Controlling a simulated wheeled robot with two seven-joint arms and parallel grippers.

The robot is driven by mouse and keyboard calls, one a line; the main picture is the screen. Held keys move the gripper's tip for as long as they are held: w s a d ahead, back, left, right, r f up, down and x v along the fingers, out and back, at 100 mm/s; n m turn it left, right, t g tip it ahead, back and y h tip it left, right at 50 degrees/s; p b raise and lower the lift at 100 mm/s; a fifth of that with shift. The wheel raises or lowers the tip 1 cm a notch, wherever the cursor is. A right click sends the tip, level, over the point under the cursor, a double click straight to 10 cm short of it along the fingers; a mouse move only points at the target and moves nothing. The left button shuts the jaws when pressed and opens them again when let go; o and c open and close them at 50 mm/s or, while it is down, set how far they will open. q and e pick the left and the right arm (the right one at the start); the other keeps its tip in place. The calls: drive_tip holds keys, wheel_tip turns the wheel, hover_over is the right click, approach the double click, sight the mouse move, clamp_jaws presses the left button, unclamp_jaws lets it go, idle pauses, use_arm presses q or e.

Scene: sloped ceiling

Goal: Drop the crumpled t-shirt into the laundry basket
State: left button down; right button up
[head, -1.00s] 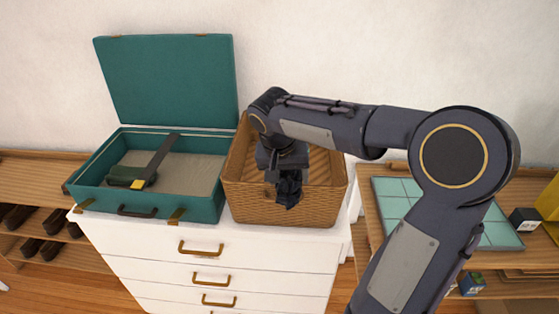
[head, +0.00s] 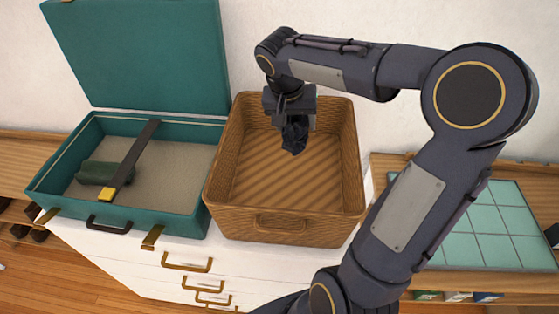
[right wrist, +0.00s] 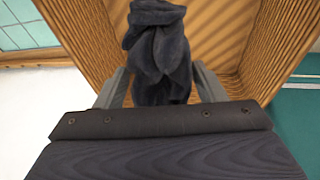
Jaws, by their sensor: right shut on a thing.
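The crumpled t-shirt (head: 295,136) is a dark navy bundle hanging from my right gripper (head: 291,118). In the right wrist view the t-shirt (right wrist: 158,50) sits between the two fingers of the right gripper (right wrist: 160,88), which is shut on it. The laundry basket (head: 285,228) is brown wicker, open at the top and empty inside. It stands on the white dresser. The gripper and t-shirt are over the basket's opening, toward its back in the head view. The basket wall (right wrist: 85,35) surrounds the t-shirt in the right wrist view. My left gripper is not in view.
An open teal suitcase (head: 205,150) stands directly left of the basket, holding a dark green roll (head: 97,173) and a dark bar with a yellow end (head: 130,160). The white dresser (head: 135,262) carries both. A tiled board (head: 480,225) lies on the right-hand shelf.

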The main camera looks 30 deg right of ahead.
sight(289, 118)
drive_tip(key=shift+f+b, duration=1.75)
drive_tip(key=shift+f, duration=1.05)
drive_tip(key=o, duration=1.1)
drive_tip(key=shift+a, duration=0.1)
drive_tip(key=shift+s, duration=0.1)
drive_tip(key=v, duration=0.8)
drive_tip(key=shift+b, duration=0.4)
drive_tip(key=shift+f, duration=0.1)
